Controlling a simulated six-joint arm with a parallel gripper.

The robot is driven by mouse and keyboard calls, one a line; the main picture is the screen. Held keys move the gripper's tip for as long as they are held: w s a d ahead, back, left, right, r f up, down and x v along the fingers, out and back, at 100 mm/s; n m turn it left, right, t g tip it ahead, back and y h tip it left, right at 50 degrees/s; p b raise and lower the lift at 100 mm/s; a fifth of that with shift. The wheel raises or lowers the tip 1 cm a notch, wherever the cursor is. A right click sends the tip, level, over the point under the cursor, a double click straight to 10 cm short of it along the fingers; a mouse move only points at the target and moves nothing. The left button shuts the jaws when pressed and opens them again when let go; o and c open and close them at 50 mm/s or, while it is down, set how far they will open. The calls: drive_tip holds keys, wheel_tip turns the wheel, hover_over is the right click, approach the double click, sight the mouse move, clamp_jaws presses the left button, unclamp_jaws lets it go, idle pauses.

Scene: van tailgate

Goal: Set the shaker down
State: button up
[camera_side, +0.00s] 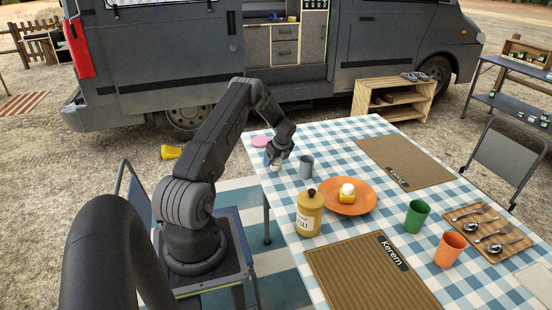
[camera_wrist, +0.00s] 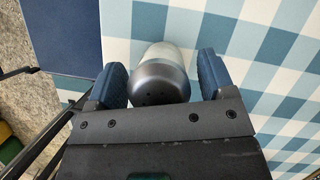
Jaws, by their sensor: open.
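The shaker (camera_wrist: 160,82) has a grey metal cap with small holes and a pale, clear body. In the wrist view it is between the two blue fingers of my gripper (camera_wrist: 162,82), with its cap towards the camera. The fingers are open; a gap shows at the right finger, and the left finger is close to the cap. In the side view my gripper (camera_side: 277,160) is low over the table's left edge, and the shaker's pale part (camera_side: 275,165) shows just under it. The blue-and-white checked table (camera_side: 335,135) lies beneath. Whether the shaker's base touches the cloth is hidden.
A grey cup (camera_side: 306,167) stands close right of my gripper, and a pink round item (camera_side: 261,141) lies just behind. A yellow jar (camera_side: 309,213), an orange plate (camera_side: 343,207), a green cup (camera_side: 416,216) and an orange cup (camera_side: 449,249) stand nearer the front and right.

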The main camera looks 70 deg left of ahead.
drive_tip(key=w+d+r+n+t, duration=0.1)
drive_tip(key=w+d+r+n, duration=0.15)
drive_tip(key=d+r, duration=0.8)
drive_tip(key=w+d+r+n+t, duration=0.1)
drive_tip(key=w+d+r, duration=0.45)
drive_tip(key=r, duration=0.75)
drive_tip(key=s+d+r+n+t, duration=0.15)
drive_tip(key=d+r, duration=0.25)
drive_tip(key=d, duration=0.4)
drive_tip(key=s+d+r+n+t, duration=0.1)
drive_tip(key=s+d+r+n, duration=0.1)
drive_tip(key=d+r, duration=0.45)
drive_tip(key=s+d+n+t+h, duration=0.1)
drive_tip(key=s+d+n+h, duration=0.1)
drive_tip(key=s+d, duration=0.6)
drive_tip(key=s+d+n+t+h, duration=0.1)
drive_tip(key=s+d+n+h, duration=0.1)
drive_tip(key=s+d+n, duration=0.3)
drive_tip(key=s+d, duration=0.4)
drive_tip(key=d, duration=0.5)
drive_tip(key=shift+d+r, duration=0.2)
drive_tip(key=shift+r, duration=0.15)
